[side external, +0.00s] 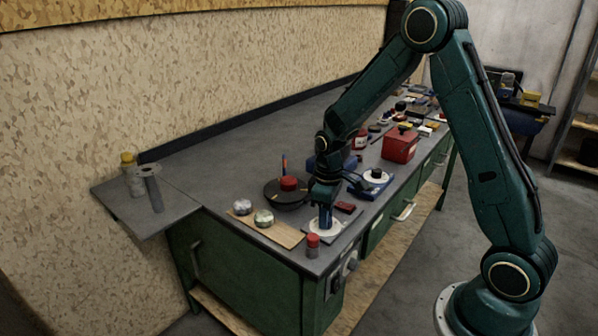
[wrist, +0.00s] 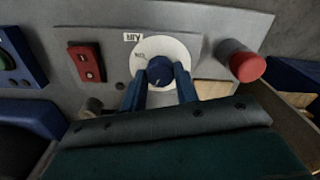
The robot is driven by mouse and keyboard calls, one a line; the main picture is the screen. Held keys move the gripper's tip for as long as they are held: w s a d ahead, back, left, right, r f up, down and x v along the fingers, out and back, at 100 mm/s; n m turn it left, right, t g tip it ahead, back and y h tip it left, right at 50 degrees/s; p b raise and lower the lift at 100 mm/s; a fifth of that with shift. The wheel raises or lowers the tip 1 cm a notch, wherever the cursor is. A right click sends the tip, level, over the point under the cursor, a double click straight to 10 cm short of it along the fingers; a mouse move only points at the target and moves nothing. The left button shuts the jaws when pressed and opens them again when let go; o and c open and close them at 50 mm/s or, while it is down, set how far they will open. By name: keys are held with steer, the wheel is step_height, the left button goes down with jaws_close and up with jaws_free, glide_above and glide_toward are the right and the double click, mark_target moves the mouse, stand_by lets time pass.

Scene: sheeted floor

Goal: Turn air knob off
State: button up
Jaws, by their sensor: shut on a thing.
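The air knob (wrist: 160,69) is a dark blue round knob on a white dial plate, with an AIR label (wrist: 132,38) beside it in the wrist view. ON lettering shows on the dial (wrist: 150,48). My gripper (wrist: 160,85) has its two blue fingers on either side of the knob, shut on it. In the side external view, my gripper (side external: 325,218) points down at the white dial (side external: 313,227) near the bench's front corner. The knob itself is hidden there by the fingers. The knob's exact pointer angle is hard to read.
A red box (side external: 399,145) stands farther back.

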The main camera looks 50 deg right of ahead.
steer(key=shift+r+n, duration=0.1)
steer(key=shift+n, duration=2.1)
steer(key=o, duration=1)
step_height(320, 180, up, 14)
steer(key=shift+f, duration=0.1)
